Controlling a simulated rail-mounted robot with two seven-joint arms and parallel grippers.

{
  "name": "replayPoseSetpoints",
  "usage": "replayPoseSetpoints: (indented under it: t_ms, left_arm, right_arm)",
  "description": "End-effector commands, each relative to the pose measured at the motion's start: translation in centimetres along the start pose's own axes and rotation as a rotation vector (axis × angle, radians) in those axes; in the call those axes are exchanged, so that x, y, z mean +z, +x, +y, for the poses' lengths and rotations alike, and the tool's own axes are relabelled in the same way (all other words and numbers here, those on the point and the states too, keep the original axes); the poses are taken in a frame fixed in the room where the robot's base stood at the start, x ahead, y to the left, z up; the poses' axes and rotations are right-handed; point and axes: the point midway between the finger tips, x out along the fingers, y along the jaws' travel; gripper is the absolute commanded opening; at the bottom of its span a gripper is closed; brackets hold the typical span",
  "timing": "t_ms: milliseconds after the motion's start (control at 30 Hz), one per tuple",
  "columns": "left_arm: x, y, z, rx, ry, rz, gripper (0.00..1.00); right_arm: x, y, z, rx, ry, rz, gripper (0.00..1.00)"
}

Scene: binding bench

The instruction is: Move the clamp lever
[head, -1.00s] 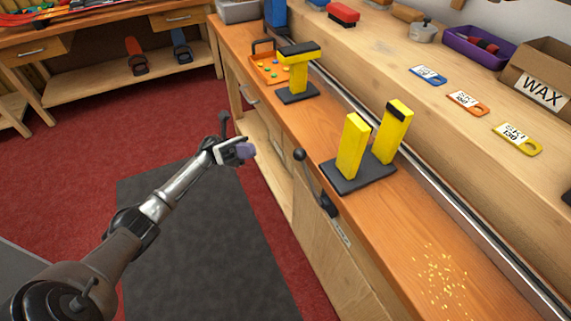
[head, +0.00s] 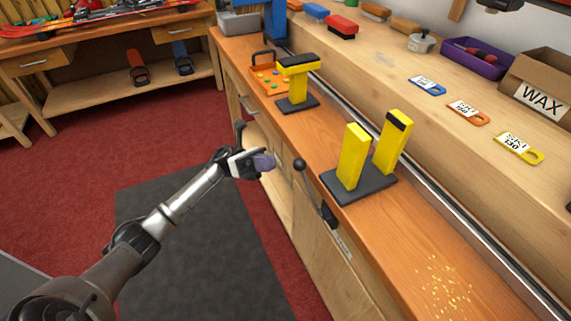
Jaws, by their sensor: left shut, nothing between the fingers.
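The clamp lever (head: 313,188) is a dark rod with a round black knob (head: 299,165) at its top. It is mounted on the front edge of the orange wooden bench and leans up and to the left. My left gripper (head: 266,162) is to the left of the knob, at about its height in the picture, with a visible gap between them. It is shut and empty, with purplish fingertips pointing right toward the knob. My right gripper is not in view.
A yellow two-post rest (head: 353,155) on a dark base stands on the bench right beside the lever. A yellow T-shaped rest (head: 297,85) and an orange tray (head: 266,80) are farther back. Cabinet fronts (head: 335,265) drop below the bench edge. Wax shavings (head: 443,290) lie at the front right.

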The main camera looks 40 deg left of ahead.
Motion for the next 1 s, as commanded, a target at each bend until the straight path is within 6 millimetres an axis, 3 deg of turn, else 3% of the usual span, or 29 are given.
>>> replayPoseSetpoints:
  t_ms: [200, 400, 1000]
  left_arm:
    - [-0.1, 3.5, 0.0, -0.002, 0.001, 0.0, 0.0]
    - [-0.1, 5.5, 0.0, -0.001, 0.001, 0.0, 0.0]
    - [0.0, 6.4, 0.0, 0.0, 0.001, 0.002, 0.0]
  right_arm:
    - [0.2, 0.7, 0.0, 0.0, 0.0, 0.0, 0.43]
    - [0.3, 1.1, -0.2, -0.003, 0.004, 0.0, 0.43]
    - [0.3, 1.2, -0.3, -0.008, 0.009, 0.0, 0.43]
